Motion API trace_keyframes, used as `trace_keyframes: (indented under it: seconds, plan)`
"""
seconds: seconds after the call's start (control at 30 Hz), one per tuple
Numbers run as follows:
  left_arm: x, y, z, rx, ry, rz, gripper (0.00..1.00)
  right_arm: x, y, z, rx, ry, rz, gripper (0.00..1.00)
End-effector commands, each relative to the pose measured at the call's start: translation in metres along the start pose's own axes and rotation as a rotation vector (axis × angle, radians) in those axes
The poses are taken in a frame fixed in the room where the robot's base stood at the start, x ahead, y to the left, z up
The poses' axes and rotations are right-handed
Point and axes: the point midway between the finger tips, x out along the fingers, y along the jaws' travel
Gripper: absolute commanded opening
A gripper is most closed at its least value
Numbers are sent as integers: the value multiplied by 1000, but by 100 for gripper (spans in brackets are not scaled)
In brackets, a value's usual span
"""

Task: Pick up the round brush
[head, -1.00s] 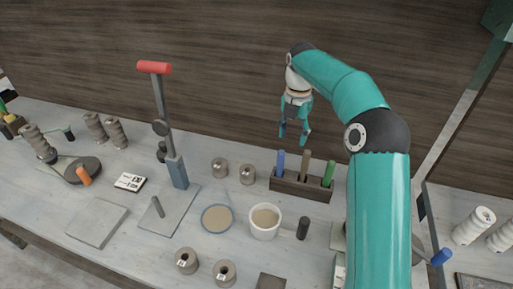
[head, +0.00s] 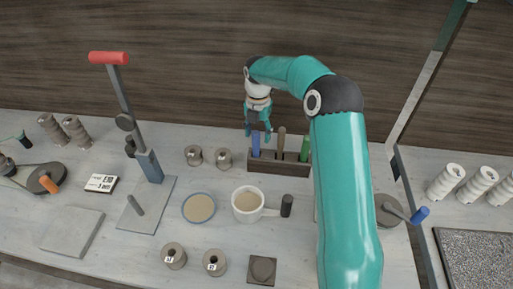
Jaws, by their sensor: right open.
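A dark holder (head: 279,169) at the back of the table carries upright tools with blue (head: 256,148), brown (head: 281,144) and green (head: 305,149) handles. Their lower ends are hidden in the holder, so I cannot tell which is the round brush. My right gripper (head: 258,137) is open and points down over the blue handle at the holder's left end. Its fingertips appear on either side of the handle's top; I cannot tell whether they touch it. My left gripper is out of view.
In front of the holder stand a white cup (head: 244,217) with a dark-gripped handle and a round blue-rimmed dish (head: 199,208). A red-handled lever press (head: 150,167) rises on the left. Several spools lie around. My right arm covers the table right of the holder.

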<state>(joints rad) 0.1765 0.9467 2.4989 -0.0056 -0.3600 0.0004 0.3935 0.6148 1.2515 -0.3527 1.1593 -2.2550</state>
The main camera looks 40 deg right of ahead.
Motion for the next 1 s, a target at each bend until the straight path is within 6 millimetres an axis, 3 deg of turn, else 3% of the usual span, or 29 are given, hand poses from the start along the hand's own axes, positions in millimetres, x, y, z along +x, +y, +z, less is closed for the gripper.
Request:
trace_keyframes:
  seconds: [0.27, 0.4, 0.7, 1.0]
  plan:
    - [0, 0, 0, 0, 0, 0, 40, 30, 4, -6, -2, 3, -3, 55]
    - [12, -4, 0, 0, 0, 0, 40, 51, 4, -6, -1, 1, -1, 55]
    - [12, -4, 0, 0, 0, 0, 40, 53, 5, -6, -1, 0, -1, 55]
    - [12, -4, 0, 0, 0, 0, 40, 52, 4, -6, 0, 0, 0, 7]
